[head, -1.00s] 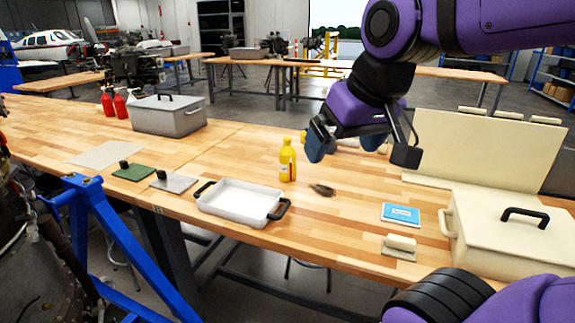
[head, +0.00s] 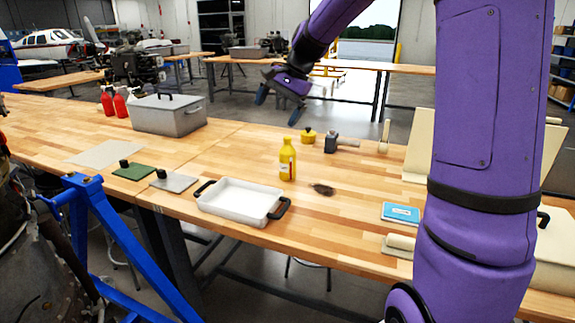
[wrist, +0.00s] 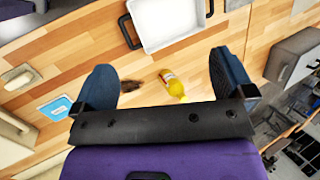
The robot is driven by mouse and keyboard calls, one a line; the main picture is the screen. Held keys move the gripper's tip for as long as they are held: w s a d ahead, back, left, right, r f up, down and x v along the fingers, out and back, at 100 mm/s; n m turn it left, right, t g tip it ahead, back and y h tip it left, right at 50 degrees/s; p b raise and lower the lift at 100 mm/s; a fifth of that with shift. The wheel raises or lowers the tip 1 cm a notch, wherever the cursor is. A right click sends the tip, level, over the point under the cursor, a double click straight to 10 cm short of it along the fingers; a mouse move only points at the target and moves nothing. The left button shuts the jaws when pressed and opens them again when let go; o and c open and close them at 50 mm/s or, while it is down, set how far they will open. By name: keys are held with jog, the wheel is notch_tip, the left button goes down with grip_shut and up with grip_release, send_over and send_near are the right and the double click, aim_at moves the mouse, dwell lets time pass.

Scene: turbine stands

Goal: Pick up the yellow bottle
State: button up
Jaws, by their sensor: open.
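The yellow bottle (head: 287,160) stands upright on the wooden workbench, behind the white tray's right end. It has a red and white label low on its side. My gripper (head: 282,103) is open and empty, raised above the far side of the bench, beyond the bottle. In the wrist view the bottle (wrist: 173,84) shows below, between the two spread fingers of my gripper (wrist: 165,82), nearer the right one. The bottle is apart from the fingers.
A white tray (head: 240,209) with black handles is in front of the bottle. A dark brush-like item (head: 322,189) lies right of it. A yellow pot (head: 308,135) and a mallet (head: 332,143) are behind. A blue booklet (head: 401,212) lies to the right.

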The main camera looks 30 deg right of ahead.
jog(key=w+d+f+m+t+y, duration=0.1)
jog(key=w+d+f+m+y, duration=0.4)
jog(key=w+d+f, duration=0.7)
jog(key=m+t+y, duration=0.1)
jog(key=m+t, duration=0.4)
jog(key=m, duration=0.4)
send_near(288, 155)
jog(key=w+d+f, duration=0.1)
jog(key=w+d, duration=0.1)
jog(key=w, duration=0.1)
jog(key=shift+g, duration=0.3)
jog(key=x, duration=1)
jog(key=shift+w+f, duration=0.15)
jog(key=shift+a, duration=0.1)
jog(key=c, duration=1.3)
